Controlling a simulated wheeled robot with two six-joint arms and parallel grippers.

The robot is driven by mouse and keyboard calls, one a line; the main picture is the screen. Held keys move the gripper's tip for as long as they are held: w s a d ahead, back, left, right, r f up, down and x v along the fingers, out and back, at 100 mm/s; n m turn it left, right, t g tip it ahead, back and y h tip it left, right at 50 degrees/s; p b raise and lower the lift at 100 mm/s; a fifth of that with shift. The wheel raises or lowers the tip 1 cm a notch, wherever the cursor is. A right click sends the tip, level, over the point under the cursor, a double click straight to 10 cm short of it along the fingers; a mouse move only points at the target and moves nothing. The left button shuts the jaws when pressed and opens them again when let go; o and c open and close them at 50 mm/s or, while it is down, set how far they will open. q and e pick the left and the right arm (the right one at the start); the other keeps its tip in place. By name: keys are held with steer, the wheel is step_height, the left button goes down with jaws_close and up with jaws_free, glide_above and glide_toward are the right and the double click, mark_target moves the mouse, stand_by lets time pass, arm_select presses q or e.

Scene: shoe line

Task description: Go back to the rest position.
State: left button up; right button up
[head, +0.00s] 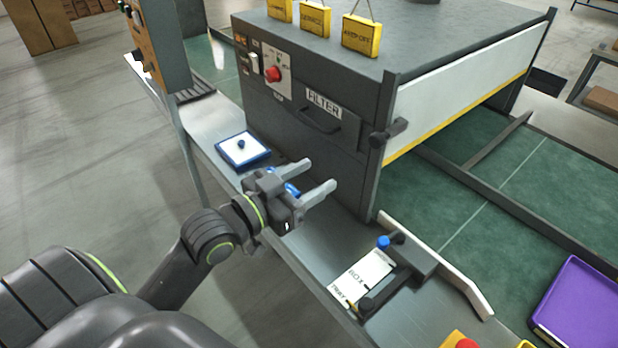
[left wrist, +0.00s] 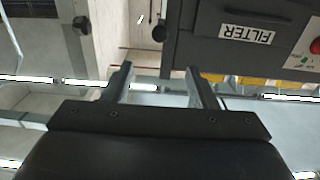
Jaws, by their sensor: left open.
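My left gripper (head: 326,175) is open and empty in the head view. It hangs over the grey metal ledge in front of the dark machine box marked FILTER (head: 330,105). Its two fingers point right, toward the box, and I cannot tell whether they touch it. In the left wrist view the open fingers (left wrist: 160,75) show with nothing between them, and the FILTER label (left wrist: 246,34) appears upside down at the upper right. My right gripper is not in view.
A blue-edged white tray (head: 243,150) lies on the ledge left of the gripper. A fixture with a BOX label (head: 362,278) and blue knob sits to the right. A purple tray (head: 580,305) lies on the green belt (head: 440,205). Yellow tags (head: 361,36) stand atop the machine.

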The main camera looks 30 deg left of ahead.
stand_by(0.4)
arm_select(q)
steer(key=s+a+f+n+g+y, duration=0.1)
steer(key=s+a+f+g+y, duration=0.15)
steer(key=f, duration=0.55)
steer(key=s+a+f+n+g+y, duration=0.1)
steer(key=s+f+g+y, duration=0.25)
steer(key=f, duration=0.35)
steer(key=s+a+f+n+g+y, duration=0.1)
steer(key=s+a+f+g, duration=0.1)
steer(key=s+f+g, duration=0.4)
steer(key=s+a+f+n+g+y, duration=0.1)
steer(key=s+a+f+n, duration=0.1)
steer(key=s+f, duration=0.5)
step_height(320, 180, down, 22)
steer(key=s+a+g, duration=0.1)
steer(key=s+g, duration=0.1)
steer(key=s+d+f, duration=0.1)
steer(key=s+f, duration=1.3)
steer(key=f, duration=0.1)
steer(key=shift+s+d+g+h, duration=0.2)
steer(key=shift+s+g+h, duration=0.2)
